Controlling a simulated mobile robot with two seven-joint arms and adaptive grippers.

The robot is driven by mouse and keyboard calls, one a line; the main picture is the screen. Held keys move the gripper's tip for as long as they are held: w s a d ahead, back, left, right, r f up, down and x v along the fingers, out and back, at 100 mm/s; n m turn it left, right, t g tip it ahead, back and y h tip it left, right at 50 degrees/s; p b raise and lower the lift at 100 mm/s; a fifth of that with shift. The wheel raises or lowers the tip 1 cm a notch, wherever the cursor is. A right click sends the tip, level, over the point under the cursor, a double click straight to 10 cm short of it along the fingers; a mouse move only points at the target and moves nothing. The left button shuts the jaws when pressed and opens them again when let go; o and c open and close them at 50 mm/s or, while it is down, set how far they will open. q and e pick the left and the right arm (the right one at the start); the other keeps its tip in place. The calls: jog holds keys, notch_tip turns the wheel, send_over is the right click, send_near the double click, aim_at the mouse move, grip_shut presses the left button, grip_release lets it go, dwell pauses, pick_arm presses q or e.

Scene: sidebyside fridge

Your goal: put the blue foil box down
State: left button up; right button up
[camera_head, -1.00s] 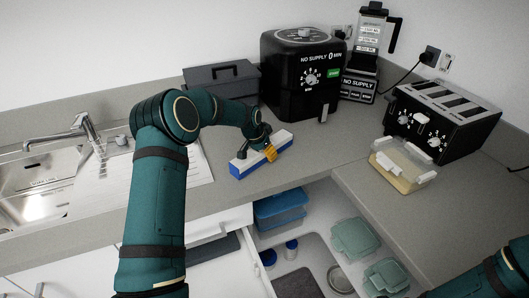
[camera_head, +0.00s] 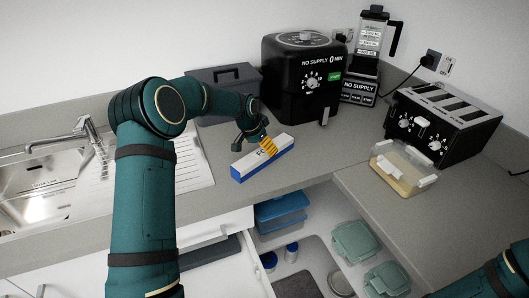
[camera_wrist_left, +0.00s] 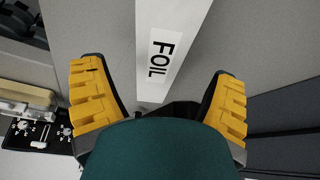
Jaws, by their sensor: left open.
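The blue foil box (camera_head: 246,170), long with a white top, lies flat on the grey counter between the sink's drainboard and the black air fryer. Its white face with the word FOIL also shows in the left wrist view (camera_wrist_left: 172,48). My left gripper (camera_head: 254,146) is just above and behind the box. In the left wrist view its yellow-padded fingers (camera_wrist_left: 160,95) are spread wide, one on each side of the box, with gaps between them and it. Of my right arm only a link shows at the lower right; its gripper is out of view.
A black air fryer (camera_head: 301,82) and a dark grey lidded bin (camera_head: 222,84) stand behind the box. A toaster (camera_head: 441,118) and a clear container (camera_head: 402,168) are to the right. An open drawer (camera_head: 318,246) with tubs lies below the counter's front edge.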

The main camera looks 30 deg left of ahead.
pick_arm(q)
jog(key=v, duration=0.6)
jog(key=shift+s, duration=0.1)
jog(key=shift+r+p, duration=0.1)
jog(key=shift+p, duration=0.2)
